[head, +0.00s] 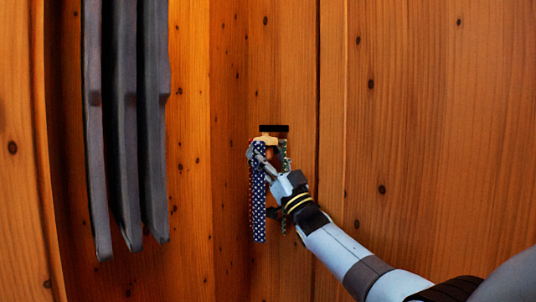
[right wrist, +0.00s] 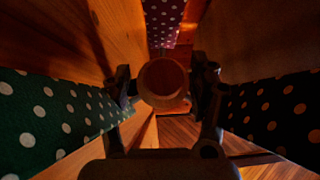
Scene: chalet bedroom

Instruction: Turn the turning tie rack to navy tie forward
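The turning tie rack (head: 273,128) is fixed at the wooden wall, with a dark top plate. A navy tie with white dots (head: 259,215) hangs at its front left in the head view. A green dotted tie (head: 284,156) hangs at its right, partly hidden by my arm. My right gripper (head: 262,160) is at the rack's upper part, in front of the ties. In the right wrist view its two fingers stand against both sides of the rack's round wooden knob (right wrist: 163,80). Dotted ties show there: green (right wrist: 45,110), dark (right wrist: 275,112) and purplish (right wrist: 163,20). My left gripper is out of view.
Several dark grey garments (head: 125,120) hang at the left, apart from the rack. Wooden panels (head: 430,120) enclose the rack closely on the left and behind. The space in front of the right panel holds only my right arm.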

